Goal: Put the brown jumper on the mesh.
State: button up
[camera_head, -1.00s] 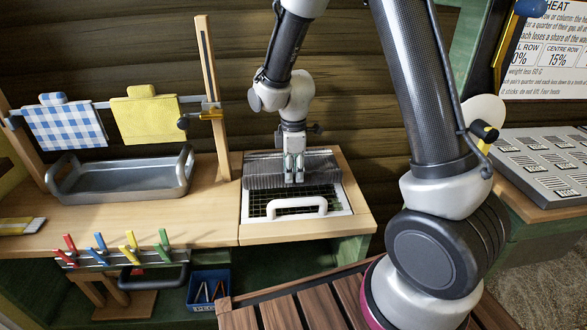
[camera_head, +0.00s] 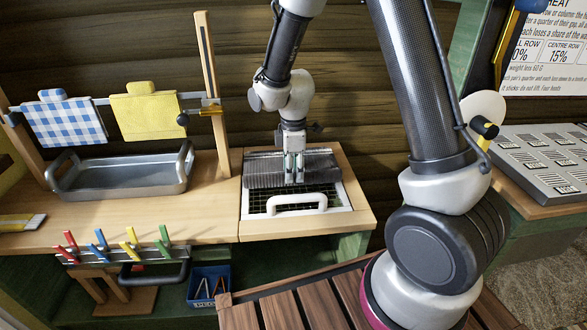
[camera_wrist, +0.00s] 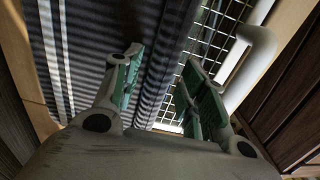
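I cannot make out a brown jumper in either view. The mesh (camera_head: 262,203) is a dark wire grid in a pale frame on the right part of the bench. A grey ribbed panel (camera_head: 262,172) covers its back part; the front strip shows bare. My gripper (camera_head: 294,180) points down over the panel near its front edge. In the wrist view my gripper (camera_wrist: 160,65) has its green-padded fingers apart, with nothing visible held between them. The ribbed panel (camera_wrist: 105,30) lies left and the mesh (camera_wrist: 212,40) right. I cannot tell whether the fingertips touch the panel.
A white handle (camera_head: 297,202) stands at the mesh's front edge. Left are a metal tray (camera_head: 120,180), a blue checked cloth (camera_head: 65,122) and a yellow cloth (camera_head: 147,117) on a rail. Coloured pegs (camera_head: 130,240) line the front edge. A grey panel (camera_head: 545,160) lies right.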

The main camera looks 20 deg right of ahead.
dwell(0.3)
notch_tip(320, 180, up, 7)
jog(key=shift+s+r, duration=0.1)
jog(key=shift+r, duration=0.1)
jog(key=shift+s+m, duration=0.1)
jog(key=shift+m, duration=0.4)
jog(key=s+d+r+m+t, duration=0.2)
jog(key=s+d+r+m, duration=0.5)
jog(key=s+r, duration=0.2)
jog(key=s+d+r+m+t, duration=0.2)
jog(key=s+d+r+m, duration=0.5)
jog(key=s, duration=0.6)
jog(key=shift+s+d+r+m, duration=0.35)
jog(key=shift+d+r+m, duration=0.1)
jog(key=shift+r, duration=0.4)
jog(key=shift+c, duration=0.4)
